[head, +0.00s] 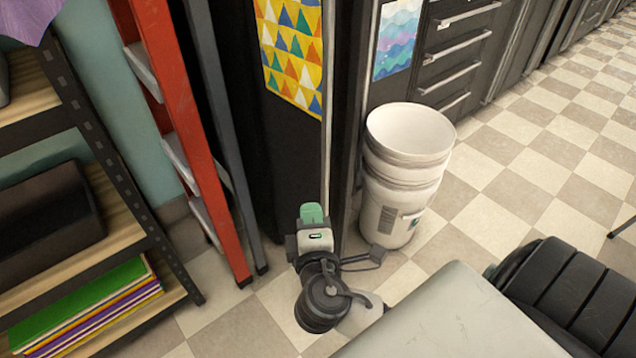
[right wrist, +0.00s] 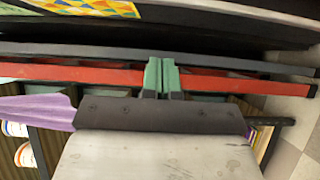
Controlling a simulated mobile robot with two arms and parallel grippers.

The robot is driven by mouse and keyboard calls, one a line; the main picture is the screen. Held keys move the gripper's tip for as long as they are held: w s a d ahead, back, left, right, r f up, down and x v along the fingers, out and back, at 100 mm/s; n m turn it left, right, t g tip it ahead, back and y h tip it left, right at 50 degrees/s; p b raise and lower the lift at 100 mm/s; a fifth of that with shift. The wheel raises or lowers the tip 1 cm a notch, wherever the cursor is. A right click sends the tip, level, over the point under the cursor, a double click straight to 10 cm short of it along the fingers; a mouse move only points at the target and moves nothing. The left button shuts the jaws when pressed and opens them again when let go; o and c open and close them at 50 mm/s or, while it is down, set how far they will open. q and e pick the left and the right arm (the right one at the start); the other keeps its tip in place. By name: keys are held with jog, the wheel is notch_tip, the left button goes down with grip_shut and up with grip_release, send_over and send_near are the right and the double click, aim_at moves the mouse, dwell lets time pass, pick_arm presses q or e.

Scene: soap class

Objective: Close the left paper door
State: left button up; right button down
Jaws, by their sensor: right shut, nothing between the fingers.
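A tall dark door (head: 262,150) bears a paper of yellow, orange, white and blue triangles (head: 292,50). A thin pale strip runs down its right edge, and a dark vertical band lies right of that. A second dark panel (head: 385,85) further right bears a blue and purple wave paper (head: 398,38). My right gripper (head: 312,213) is in front of the door's lower right edge; I cannot tell whether it touches. Its green fingers are together and empty, as the right wrist view (right wrist: 161,75) also shows. My left gripper is not in view.
White stacked buckets (head: 395,195) stand on the tiled floor just right of my right gripper. A red ladder (head: 180,110) leans left of the door, beside a shelf unit (head: 105,165). Drawers (head: 455,50) line the back. Open checkered floor lies to the right.

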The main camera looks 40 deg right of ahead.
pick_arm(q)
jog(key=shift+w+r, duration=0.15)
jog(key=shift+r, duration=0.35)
pick_arm(e)
jog(key=w+d, duration=0.6)
jog(key=shift+w+d, duration=0.2)
jog(key=shift+d, duration=0.2)
